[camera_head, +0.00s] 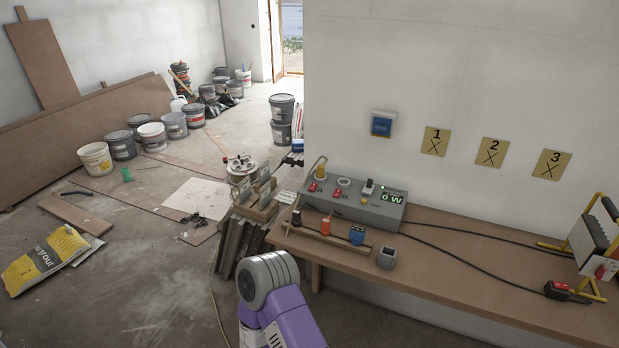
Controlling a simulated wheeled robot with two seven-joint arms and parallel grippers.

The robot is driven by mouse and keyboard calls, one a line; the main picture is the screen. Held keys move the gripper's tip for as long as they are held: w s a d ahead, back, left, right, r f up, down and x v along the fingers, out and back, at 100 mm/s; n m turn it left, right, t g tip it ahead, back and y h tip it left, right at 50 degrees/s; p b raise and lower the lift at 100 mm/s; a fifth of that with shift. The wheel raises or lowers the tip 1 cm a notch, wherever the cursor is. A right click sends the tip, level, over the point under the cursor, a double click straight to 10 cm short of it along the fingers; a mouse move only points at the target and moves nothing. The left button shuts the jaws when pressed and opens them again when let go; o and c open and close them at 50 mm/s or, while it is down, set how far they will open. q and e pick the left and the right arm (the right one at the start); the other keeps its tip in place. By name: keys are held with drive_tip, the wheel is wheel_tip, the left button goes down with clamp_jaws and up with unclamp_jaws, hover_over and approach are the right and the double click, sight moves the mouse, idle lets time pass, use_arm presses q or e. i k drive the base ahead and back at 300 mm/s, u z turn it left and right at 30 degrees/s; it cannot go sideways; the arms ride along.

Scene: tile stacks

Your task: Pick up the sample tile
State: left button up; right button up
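I cannot make out for sure which thing is the sample tile. Dark slabs (238,249), possibly tiles, stand upright in a row at the left end of the workbench. Thinner pieces in a wooden rack (258,199) sit above them. A small grey block or cup (387,257) stands on the front of the bench. A purple and grey link of one of my arms rises at the bottom middle. Neither of my grippers shows in the view.
The wooden workbench (470,270) runs along the wall, with a grey power box (352,205), cables and a yellow-framed work lamp (594,245). Paper cards numbered 1, 2 and 3 hang above. Buckets (151,137) and a grout bag (47,260) lie on the left floor; the front floor is fairly clear.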

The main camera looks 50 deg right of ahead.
sight(264, 170)
drive_tip(key=z, duration=0.4)
drive_tip(key=i, duration=4.1)
drive_tip(key=z, duration=2.85)
